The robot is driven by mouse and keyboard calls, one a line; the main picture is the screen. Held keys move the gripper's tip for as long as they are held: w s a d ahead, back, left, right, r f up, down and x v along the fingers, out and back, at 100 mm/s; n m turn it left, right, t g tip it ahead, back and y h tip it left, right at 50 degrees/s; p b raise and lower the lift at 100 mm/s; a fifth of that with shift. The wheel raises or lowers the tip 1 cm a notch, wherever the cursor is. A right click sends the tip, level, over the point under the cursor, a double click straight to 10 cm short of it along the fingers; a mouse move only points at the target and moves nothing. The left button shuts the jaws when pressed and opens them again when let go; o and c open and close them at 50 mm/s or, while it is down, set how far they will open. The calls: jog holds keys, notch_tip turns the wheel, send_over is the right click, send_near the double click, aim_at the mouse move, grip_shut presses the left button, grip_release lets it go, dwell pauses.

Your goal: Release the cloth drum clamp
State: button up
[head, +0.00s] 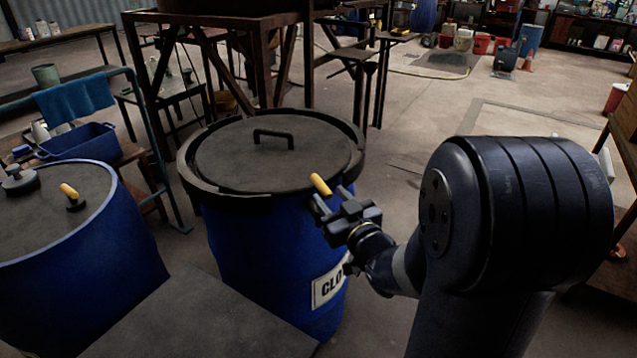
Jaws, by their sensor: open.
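The cloth drum (240,250) is a blue barrel in the middle of the head view, with a white label (329,287) reading "CLO" before my arm hides the rest. A dark lid (230,160) with a bar handle (273,135) sits on it, ringed by a black clamp band (192,180). A yellow-ended clamp lever (320,184) shows at the band's front right. My gripper (331,201) is open at that side of the drum, its fingertips close by the lever. I cannot tell whether they touch it. The lever's lower part is hidden behind the fingers.
A second blue drum (80,255) with a grey top and another yellow-tipped knob (69,191) stands at the left. A grey flat surface (200,320) lies in front. A blue basin (77,142) and rusty metal frames stand behind. Open concrete floor (420,110) lies behind to the right.

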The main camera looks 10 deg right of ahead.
aim_at(320, 181)
jog(key=x, duration=0.6)
jog(key=shift+w, duration=0.2)
grip_shut()
